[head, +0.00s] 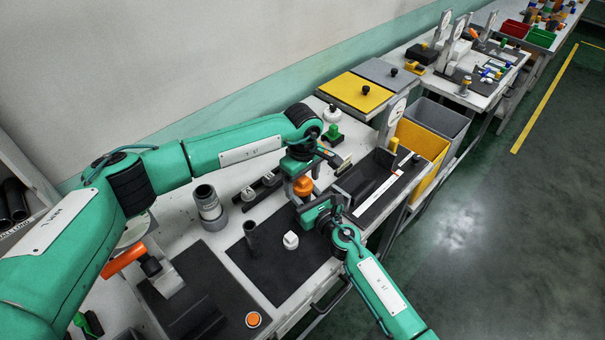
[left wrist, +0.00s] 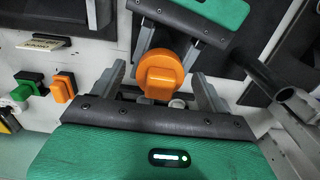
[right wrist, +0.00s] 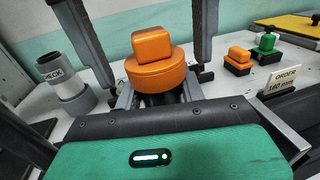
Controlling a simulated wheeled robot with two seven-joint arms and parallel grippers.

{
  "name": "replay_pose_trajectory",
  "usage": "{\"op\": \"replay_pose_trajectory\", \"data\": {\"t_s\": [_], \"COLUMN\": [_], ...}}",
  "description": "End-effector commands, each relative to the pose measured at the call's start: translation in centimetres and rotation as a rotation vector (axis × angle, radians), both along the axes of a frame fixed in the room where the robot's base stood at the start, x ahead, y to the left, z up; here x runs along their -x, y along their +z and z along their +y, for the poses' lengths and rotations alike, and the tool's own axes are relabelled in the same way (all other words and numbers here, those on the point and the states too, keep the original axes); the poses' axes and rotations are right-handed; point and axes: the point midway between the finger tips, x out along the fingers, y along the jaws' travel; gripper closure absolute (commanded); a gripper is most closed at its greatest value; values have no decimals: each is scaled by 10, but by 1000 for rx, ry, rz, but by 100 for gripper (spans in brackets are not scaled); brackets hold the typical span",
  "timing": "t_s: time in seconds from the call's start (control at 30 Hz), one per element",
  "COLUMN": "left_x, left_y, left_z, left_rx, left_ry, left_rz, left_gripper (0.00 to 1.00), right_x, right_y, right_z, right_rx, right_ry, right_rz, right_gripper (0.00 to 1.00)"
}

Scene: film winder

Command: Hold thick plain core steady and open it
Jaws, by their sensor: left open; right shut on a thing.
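The core shows as an orange piece with a round disc and a block-shaped knob on top (head: 303,186); it shows large in the right wrist view (right wrist: 158,72) and from above in the left wrist view (left wrist: 158,75). A dark lower body shows under the disc in the right wrist view. My right gripper (head: 305,203) is shut on the core low down, under the orange disc. My left gripper (head: 301,172) is open above it; its fingers (left wrist: 162,82) stand on either side of the orange knob, with gaps. The jaws' contact on the core is partly hidden.
A grey labelled cylinder (head: 209,207) stands left of the core. A dark tube (head: 251,240) and a white cap (head: 290,240) stand on a black mat. An orange block (right wrist: 238,58), a green block (right wrist: 266,48) and an order card (right wrist: 281,81) are behind. A black tray (head: 370,177) lies right.

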Motion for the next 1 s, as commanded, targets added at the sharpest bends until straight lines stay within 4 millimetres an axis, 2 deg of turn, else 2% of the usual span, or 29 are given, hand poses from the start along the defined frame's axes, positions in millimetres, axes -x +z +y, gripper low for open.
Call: {"op": "replay_pose_trajectory", "data": {"t_s": [0.23,0.5,1.0], "left_x": [0,0,0], "left_y": [0,0,0], "left_z": [0,0,0], "left_rx": [0,0,0], "left_ry": [0,0,0], "left_rz": [0,0,0], "left_gripper": [26,77,78], "right_x": [0,0,0], "right_y": [0,0,0], "right_z": [0,0,0], "right_rx": [0,0,0], "right_ry": [0,0,0], "right_rz": [0,0,0], "right_gripper": [100,100,100]}}
